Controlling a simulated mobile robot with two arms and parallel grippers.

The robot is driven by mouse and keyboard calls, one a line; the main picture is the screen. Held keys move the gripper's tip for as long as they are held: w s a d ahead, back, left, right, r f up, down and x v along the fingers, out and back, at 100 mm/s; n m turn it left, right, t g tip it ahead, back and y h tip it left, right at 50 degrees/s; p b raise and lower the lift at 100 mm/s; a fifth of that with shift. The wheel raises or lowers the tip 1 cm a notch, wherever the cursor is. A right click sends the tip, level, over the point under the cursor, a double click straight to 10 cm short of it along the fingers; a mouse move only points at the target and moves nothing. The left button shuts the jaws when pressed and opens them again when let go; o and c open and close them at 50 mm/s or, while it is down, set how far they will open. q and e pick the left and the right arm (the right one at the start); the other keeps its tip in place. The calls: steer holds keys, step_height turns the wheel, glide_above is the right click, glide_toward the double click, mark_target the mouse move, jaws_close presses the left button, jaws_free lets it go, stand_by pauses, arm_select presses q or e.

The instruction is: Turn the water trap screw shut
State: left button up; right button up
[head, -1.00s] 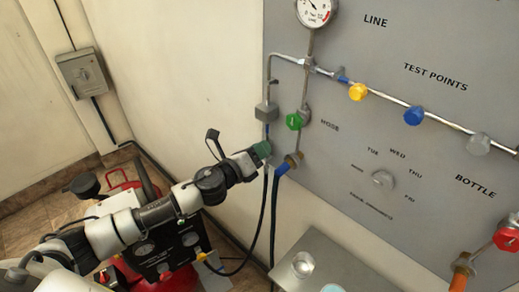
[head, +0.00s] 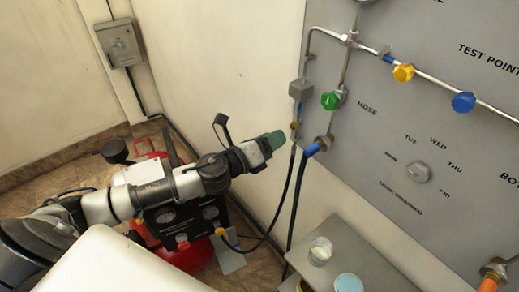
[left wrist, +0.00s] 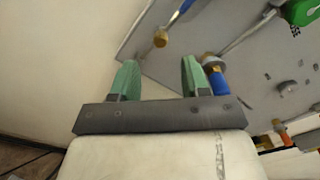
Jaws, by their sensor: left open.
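The water trap (head: 301,90) is a small grey block on the pipe at the panel's left edge, with a short blue part under it. A small brass screw (head: 295,125) sits at its lower end. In the left wrist view the brass screw (left wrist: 160,39) is ahead of the fingers, roughly centred between them. My left gripper (head: 274,140) has green fingertips and is just left of and below the screw, apart from it. In the left wrist view the gripper (left wrist: 160,75) is open with nothing between its fingers. My right gripper is not in view.
A grey shelf (head: 365,245) holds two small round items. A red machine (head: 190,255) stands below my arm.

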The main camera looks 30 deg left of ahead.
arm_select(q)
steer(key=b+v, duration=0.1)
steer(key=v, duration=0.3)
steer(key=shift+s+a, duration=0.15)
steer(key=shift+s, duration=0.2)
